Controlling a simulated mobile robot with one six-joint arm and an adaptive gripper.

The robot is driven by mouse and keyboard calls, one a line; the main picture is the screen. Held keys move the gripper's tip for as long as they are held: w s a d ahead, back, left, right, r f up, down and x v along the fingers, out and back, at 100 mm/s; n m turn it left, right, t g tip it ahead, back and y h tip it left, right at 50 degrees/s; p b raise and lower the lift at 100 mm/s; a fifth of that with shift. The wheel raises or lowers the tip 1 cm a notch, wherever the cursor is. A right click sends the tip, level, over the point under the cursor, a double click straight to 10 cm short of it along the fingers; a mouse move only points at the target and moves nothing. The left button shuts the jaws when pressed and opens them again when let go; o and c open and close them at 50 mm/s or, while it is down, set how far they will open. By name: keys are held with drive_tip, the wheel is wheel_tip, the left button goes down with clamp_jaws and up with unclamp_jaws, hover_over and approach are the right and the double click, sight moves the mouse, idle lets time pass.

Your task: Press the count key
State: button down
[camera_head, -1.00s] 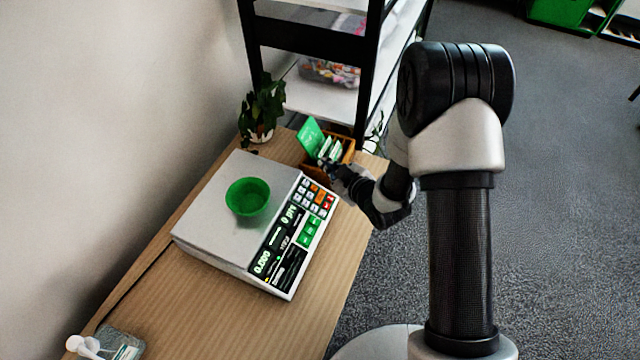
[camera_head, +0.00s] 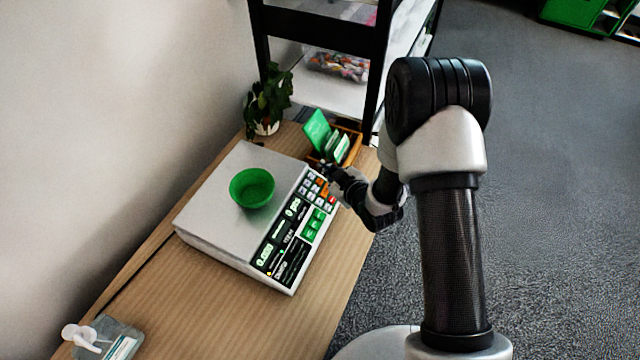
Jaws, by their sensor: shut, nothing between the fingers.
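A counting scale (camera_head: 212,205) with a flat metal top stands on the wooden table. Its sloped front panel faces right, with lit displays (camera_head: 266,253), a number keypad (camera_head: 313,190) with orange and red keys, and green keys (camera_head: 314,224) below it. The labels are too small to read, so I cannot tell which is the count key. A green bowl (camera_head: 252,188) sits on the scale top. My gripper (camera_head: 325,168) is shut and empty, at the far end of the keypad. Its tips hide part of that end, and I cannot tell whether they touch a key.
A wooden box (camera_head: 351,148) with green and white cards stands just behind my gripper. A potted plant (camera_head: 267,100) is at the back by a black shelf rack (camera_head: 318,29). A clear container (camera_head: 119,338) with a white pump lies at the front left. The table front (camera_head: 215,307) is clear.

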sight(322, 186)
drive_tip(key=shift+w+a+f+b, duration=0.15)
drive_tip(key=shift+a+f+b, duration=0.15)
drive_tip(key=shift+f+b, duration=0.4)
drive_tip(key=shift+w+a+f+b, duration=0.1)
drive_tip(key=shift+a+f+b, duration=0.2)
drive_tip(key=shift+f+b, duration=0.35)
drive_tip(key=shift+f, duration=0.2)
drive_tip(key=shift+a+f+b, duration=0.15)
drive_tip(key=shift+f+b, duration=0.15)
drive_tip(key=shift+b, duration=0.1)
drive_tip(key=shift+a+f+b, duration=0.15)
drive_tip(key=shift+f+b, duration=0.2)
drive_tip(key=shift+f, duration=0.05)
idle(0.7)
drive_tip(key=shift+r, duration=0.1)
drive_tip(key=shift+d+r+p, duration=0.3)
drive_tip(key=shift+r+p, duration=0.1)
drive_tip(key=shift+r, duration=0.3)
drive_tip(key=shift+s+d+r+p, duration=0.15)
drive_tip(key=shift+d+r+p, duration=0.25)
drive_tip(key=shift+r, duration=0.35)
drive_tip(key=shift+s+d+r+p, duration=0.1)
drive_tip(key=shift+d+r+p, duration=0.15)
drive_tip(key=shift+r+p, duration=0.4)
drive_tip(key=shift+s+d+r+p, duration=0.15)
drive_tip(key=shift+d+r+p, duration=0.2)
drive_tip(key=shift+r, duration=0.55)
